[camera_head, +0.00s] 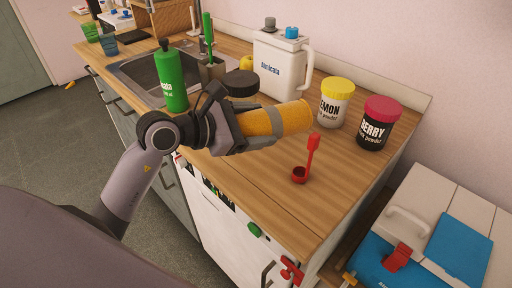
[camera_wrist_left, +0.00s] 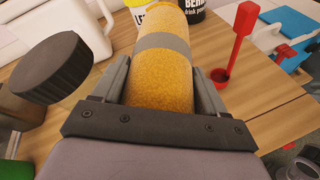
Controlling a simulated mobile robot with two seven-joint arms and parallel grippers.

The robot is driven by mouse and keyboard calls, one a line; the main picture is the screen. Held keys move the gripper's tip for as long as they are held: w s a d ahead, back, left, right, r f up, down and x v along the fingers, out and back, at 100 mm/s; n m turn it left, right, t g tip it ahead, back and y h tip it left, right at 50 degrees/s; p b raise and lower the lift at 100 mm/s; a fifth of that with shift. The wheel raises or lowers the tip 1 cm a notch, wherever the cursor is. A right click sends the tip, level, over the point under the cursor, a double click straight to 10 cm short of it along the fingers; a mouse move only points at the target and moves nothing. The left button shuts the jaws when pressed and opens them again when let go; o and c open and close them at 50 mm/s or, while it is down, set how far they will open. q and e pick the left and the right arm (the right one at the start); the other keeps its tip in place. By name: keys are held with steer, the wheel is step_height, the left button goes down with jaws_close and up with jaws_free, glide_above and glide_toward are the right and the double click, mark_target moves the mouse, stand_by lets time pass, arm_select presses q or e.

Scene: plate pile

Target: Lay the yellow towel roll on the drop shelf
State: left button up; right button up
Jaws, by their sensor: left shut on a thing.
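The yellow towel roll (camera_head: 285,118) has a grey band around it. My left gripper (camera_head: 262,130) is shut on it and holds it over the wooden counter, roughly level. In the left wrist view the towel roll (camera_wrist_left: 165,75) lies between the two fingers of my left gripper (camera_wrist_left: 165,85) and points away from the wrist. I cannot tell which surface is the drop shelf.
A red scoop (camera_head: 306,160) stands on the counter (camera_head: 270,205) near the roll. Lemon (camera_head: 335,103) and berry (camera_head: 378,123) tubs stand behind. A white jug (camera_head: 280,65) and green bottle (camera_head: 170,78) are left. A blue-and-white box (camera_head: 440,235) is lower right.

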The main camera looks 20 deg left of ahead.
arm_select(q)
step_height(320, 180, down, 6)
steer(key=shift+f, duration=0.25)
steer(key=o, duration=1.2)
steer(key=shift+c, duration=0.2)
